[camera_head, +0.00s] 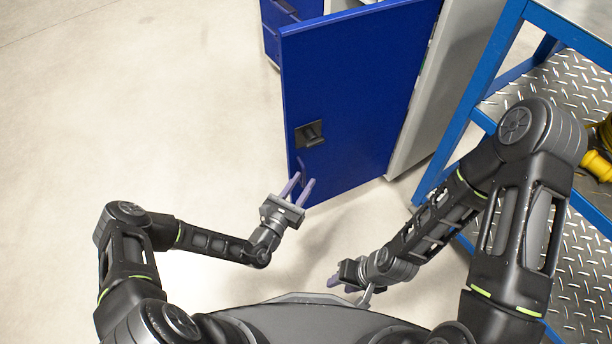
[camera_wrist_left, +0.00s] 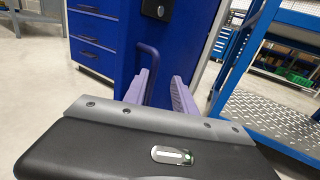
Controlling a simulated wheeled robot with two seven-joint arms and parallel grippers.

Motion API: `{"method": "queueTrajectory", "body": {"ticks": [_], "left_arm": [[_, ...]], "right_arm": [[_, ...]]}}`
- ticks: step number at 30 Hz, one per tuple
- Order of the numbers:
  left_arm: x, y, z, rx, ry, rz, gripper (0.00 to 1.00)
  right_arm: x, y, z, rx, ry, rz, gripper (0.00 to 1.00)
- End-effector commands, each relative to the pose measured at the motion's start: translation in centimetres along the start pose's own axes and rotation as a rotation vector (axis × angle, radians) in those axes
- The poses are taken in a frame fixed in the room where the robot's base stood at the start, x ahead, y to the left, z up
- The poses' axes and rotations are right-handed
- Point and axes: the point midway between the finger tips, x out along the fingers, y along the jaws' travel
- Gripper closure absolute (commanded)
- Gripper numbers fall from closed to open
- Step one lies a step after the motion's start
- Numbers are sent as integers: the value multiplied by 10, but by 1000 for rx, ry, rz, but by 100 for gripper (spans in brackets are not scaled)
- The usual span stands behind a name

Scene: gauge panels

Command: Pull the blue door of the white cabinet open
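The blue door (camera_head: 350,100) stands upright in the upper middle of the head view, and its right edge meets the white cabinet (camera_head: 448,80). The door seems to stand out at an angle, with its left edge clear of the cabinet body. A black lock plate (camera_head: 309,134) sits near that edge. Below it is a blue bar handle (camera_wrist_left: 156,62), clearer in the left wrist view. My left gripper (camera_head: 298,187) is open at the handle, its purple fingers apart; whether the bar lies between them is unclear. My right gripper (camera_head: 343,284) is low, away from the door; its finger gap is too small to judge.
A blue-framed rack (camera_head: 478,118) with metal tread-plate shelves stands right of the cabinet, close to my right arm. A yellow object (camera_head: 597,165) lies on it. Blue drawers (camera_wrist_left: 93,40) stand behind the door. The floor (camera_head: 140,100) on the left is clear.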

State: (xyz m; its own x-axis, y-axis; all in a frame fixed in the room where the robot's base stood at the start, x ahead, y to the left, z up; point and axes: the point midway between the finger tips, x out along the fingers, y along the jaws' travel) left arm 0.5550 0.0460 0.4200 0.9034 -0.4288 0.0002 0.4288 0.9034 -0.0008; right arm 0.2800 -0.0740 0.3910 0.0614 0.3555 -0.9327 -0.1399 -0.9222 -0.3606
Motion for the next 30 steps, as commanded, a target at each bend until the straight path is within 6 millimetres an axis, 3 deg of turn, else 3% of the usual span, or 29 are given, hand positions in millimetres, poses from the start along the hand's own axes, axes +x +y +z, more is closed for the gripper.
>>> {"method": "queueTrajectory", "body": {"ticks": [6, 10, 30], "left_arm": [[-36, 0, 1, 0, 1, 1, 68], [-48, 0, 1, 0, 0, 0, 68], [-49, -5, 5, 0, -9, -26, 68]], "right_arm": [[-8, -3, 0, -1, 0, 0, 64], [-9, -4, 0, -1, 0, 0, 64], [-9, -3, 0, -1, 0, 0, 64]]}}
